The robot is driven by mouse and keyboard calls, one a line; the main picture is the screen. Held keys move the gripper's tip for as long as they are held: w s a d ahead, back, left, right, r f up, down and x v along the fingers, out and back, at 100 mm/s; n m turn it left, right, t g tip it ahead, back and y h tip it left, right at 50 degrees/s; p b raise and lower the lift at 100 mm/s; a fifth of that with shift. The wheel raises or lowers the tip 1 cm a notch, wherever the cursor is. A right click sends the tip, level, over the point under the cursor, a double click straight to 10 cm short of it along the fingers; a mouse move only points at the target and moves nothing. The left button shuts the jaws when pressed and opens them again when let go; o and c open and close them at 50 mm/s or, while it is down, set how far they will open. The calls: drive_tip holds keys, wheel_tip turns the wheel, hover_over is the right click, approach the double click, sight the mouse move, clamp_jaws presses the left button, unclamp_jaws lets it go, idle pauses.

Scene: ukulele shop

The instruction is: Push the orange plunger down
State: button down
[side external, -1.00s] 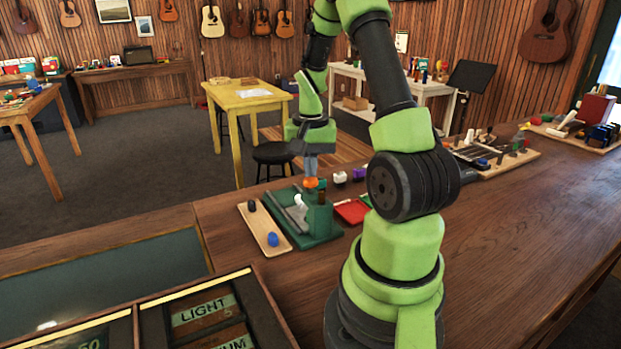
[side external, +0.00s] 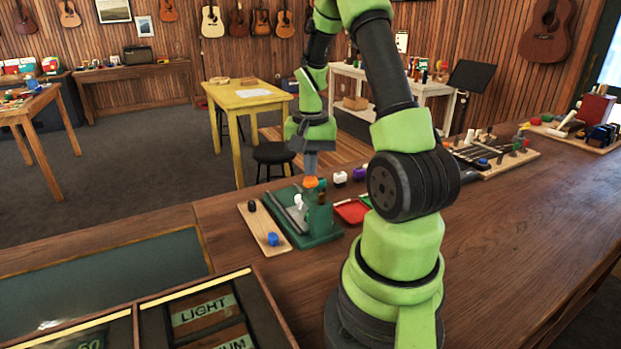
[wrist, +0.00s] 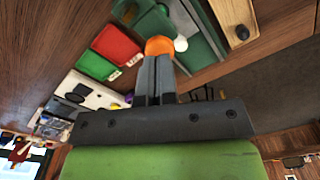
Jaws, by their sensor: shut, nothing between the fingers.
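The orange plunger (side external: 311,182) stands up from the green fixture (side external: 318,223) on the wooden counter. My gripper (side external: 310,171) points down with its fingers shut and empty, its tips at the top of the plunger. In the wrist view, the shut fingertips (wrist: 156,58) overlap the orange plunger cap (wrist: 158,45). They look to be touching it or very close; I cannot tell which. The fingers hide part of the cap, and the plunger's lower part is hidden by the fixture.
A wooden board (side external: 264,229) with a blue knob (side external: 273,239) lies left of the fixture. A red tray (side external: 351,211) and small white and purple pieces lie to its right. The counter (side external: 480,240) on the right is mostly clear, with tool boards farther back.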

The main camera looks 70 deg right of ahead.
drive_tip(key=shift+r, duration=2.8)
drive_tip(key=w+a+r+n+t, duration=0.1)
drive_tip(key=a+r+n+t, duration=0.2)
drive_tip(key=a, duration=0.4)
drive_tip(key=w+a+r+n+t, duration=0.1)
drive_tip(key=w+a+r+n, duration=0.1)
drive_tip(key=a+r, duration=0.35)
drive_tip(key=s+a+r+n+t+y, duration=0.2)
drive_tip(key=s+a+n, duration=0.4)
drive_tip(key=a, duration=0.6)
drive_tip(key=shift+s+a+r+t, duration=0.25)
drive_tip(key=shift+s+r+t, duration=0.15)
drive_tip(key=shift+t, duration=0.2)
